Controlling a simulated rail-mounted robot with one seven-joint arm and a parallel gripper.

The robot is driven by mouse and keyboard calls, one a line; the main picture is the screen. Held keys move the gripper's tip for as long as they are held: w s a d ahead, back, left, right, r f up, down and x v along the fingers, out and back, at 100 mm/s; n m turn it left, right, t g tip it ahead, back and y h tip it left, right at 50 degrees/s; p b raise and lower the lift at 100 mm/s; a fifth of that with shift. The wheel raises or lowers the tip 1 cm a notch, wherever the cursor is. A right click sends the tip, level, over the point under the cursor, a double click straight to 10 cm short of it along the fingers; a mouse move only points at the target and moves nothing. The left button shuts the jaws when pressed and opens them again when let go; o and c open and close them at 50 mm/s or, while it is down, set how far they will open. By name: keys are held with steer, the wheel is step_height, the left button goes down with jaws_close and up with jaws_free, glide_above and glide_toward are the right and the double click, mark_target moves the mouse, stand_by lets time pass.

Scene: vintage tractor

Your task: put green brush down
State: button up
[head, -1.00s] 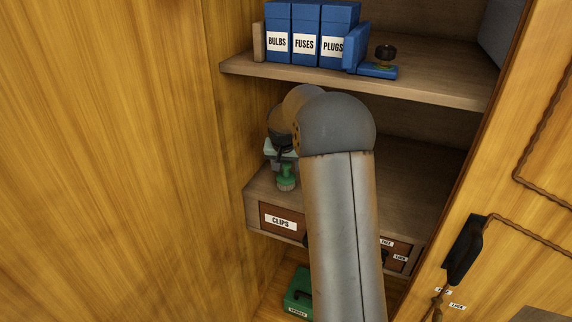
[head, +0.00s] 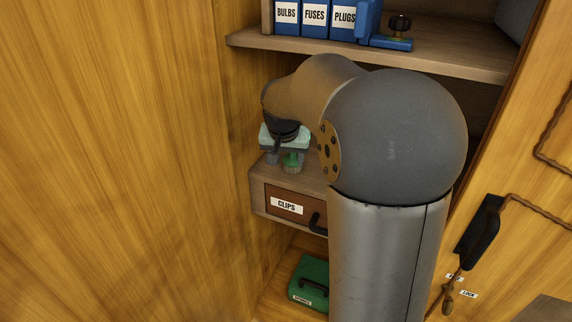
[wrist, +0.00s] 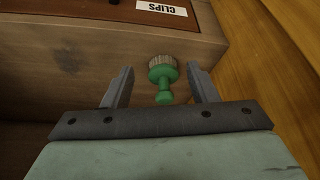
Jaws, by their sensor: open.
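The green brush (wrist: 163,80) has a round knobbed handle and a tan bristle ring (wrist: 162,61). In the wrist view it lies between the two spread fingers of my gripper (wrist: 160,72), with visible gaps on both sides. In the head view the brush (head: 292,161) is upright, bristles down, at the top of the wooden drawer unit (head: 258,186). My gripper (head: 285,146) is open just above and around its handle. My arm hides part of the shelf. I cannot tell whether the bristles fully rest on the wood.
The drawer labelled CLIPS (head: 288,206) is below the brush. The cabinet's wooden side wall (head: 150,150) is close on the left. An upper shelf (head: 300,49) holds blue boxes (head: 315,18). A green case (head: 312,277) sits lower down.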

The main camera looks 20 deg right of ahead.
steer(key=s+a+f+n+g+y, duration=0.1)
steer(key=s+a, duration=0.3)
steer(key=s, duration=0.5)
steer(key=s+a+f+n+g+y, duration=0.1)
steer(key=s+a+f+n, duration=0.2)
steer(key=s, duration=0.6)
steer(key=s+a+f+n+g, duration=0.1)
steer(key=s+a+f+n, duration=0.2)
steer(key=s, duration=0.7)
steer(key=a, duration=0.2)
steer(key=shift+a+f+y, duration=0.35)
steer(key=shift+f+y, duration=0.05)
steer(key=o, duration=0.6)
steer(key=shift+o, duration=0.2)
steer(key=shift+w, duration=0.1)
